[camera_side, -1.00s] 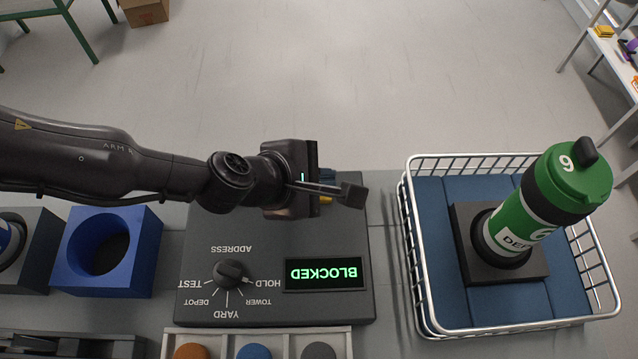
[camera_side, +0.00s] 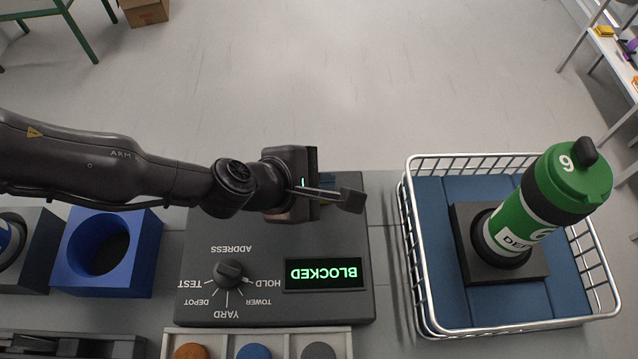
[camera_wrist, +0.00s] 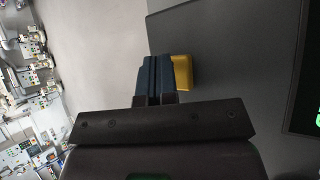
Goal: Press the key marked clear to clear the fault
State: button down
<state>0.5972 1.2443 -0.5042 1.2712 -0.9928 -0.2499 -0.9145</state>
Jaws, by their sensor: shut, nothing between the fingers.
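The grey control box (camera_side: 345,240) has a display (camera_side: 324,274) reading BLOCKED in green, upside down in the side view. A yellow key (camera_wrist: 183,72) stands on the box in the wrist view; no marking on it can be read, so I cannot tell that it is the clear key. My gripper (camera_wrist: 157,65) is shut and empty, its blue fingers together just left of the yellow key and overlapping its edge in that view. I cannot tell whether they touch it. In the side view my wrist hides the key and most of the fingers.
A dial (camera_side: 230,271) on the box points toward HOLD. A wire basket (camera_side: 424,290) at right holds a green bottle (camera_side: 530,208) in a black holder. A blue socket block (camera_side: 143,262) stands at left. Coloured round pieces sit in a tray (camera_side: 222,343) in front.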

jog(key=shift+f, duration=0.25)
dwell(0.3)
jog(key=shift+r, duration=0.85)
jog(key=shift+r, duration=2.5)
